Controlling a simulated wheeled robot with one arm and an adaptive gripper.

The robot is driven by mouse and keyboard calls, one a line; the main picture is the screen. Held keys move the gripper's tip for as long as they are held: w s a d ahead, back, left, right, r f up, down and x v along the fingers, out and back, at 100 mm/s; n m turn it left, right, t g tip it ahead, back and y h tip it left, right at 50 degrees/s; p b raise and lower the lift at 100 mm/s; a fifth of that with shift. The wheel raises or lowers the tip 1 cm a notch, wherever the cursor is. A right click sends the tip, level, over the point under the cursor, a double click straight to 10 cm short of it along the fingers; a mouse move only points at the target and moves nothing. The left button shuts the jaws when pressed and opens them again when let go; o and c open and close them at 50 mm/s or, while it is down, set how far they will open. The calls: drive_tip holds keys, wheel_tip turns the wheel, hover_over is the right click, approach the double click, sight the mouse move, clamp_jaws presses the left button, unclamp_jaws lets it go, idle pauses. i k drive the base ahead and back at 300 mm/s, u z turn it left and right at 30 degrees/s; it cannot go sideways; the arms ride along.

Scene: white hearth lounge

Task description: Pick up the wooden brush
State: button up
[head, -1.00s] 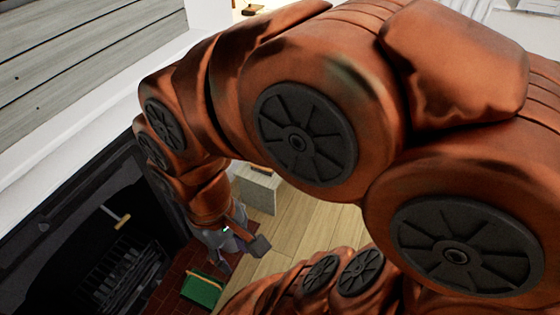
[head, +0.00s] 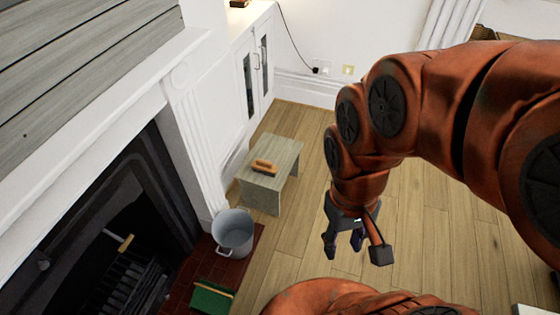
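A wooden brush (head: 264,167), orange-brown with a raised handle, lies on top of a small grey wooden stool (head: 284,157) in the head view. Its underside is hidden. My gripper (head: 343,247) hangs over the wooden floor to the right of and nearer than the stool, well apart from the brush. Its fingers point down, stand apart and hold nothing.
A grey metal bucket (head: 233,235) stands on the red tiled hearth (head: 258,240). A green item with a wooden edge (head: 212,298) lies nearer. The black fireplace (head: 150,195) is left, a white cabinet (head: 254,70) behind. Floor right of the stool is clear.

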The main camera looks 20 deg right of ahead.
sight(267, 168)
drive_tip(key=u, duration=2.15)
drive_tip(key=k, duration=0.9)
drive_tip(key=z, duration=0.5)
